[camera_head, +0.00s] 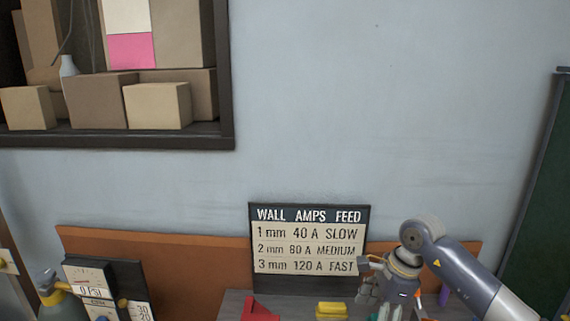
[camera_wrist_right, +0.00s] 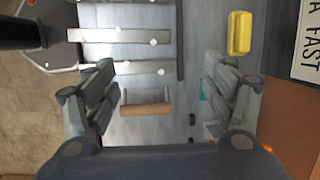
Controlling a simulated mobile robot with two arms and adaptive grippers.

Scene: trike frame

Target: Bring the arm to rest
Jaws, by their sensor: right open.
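My right arm (camera_head: 460,270) comes in from the lower right in the head view. Its gripper (camera_head: 378,298) hangs over the grey bench in front of the sign, partly cut off by the bottom edge. In the right wrist view the two fingers of this gripper (camera_wrist_right: 163,82) stand wide apart, with nothing held between them. A brown bar-shaped piece (camera_wrist_right: 146,109) lies below, in the gap between the fingers. My left gripper is in neither view.
A sign (camera_head: 308,246) stands behind the bench (camera_head: 235,302). A yellow block (camera_head: 331,310) and a red piece (camera_head: 261,309) lie on it. In the wrist view, metal strips (camera_wrist_right: 120,35) lie below. A gauge panel (camera_head: 105,285) is at left, boxes (camera_head: 158,105) on a shelf.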

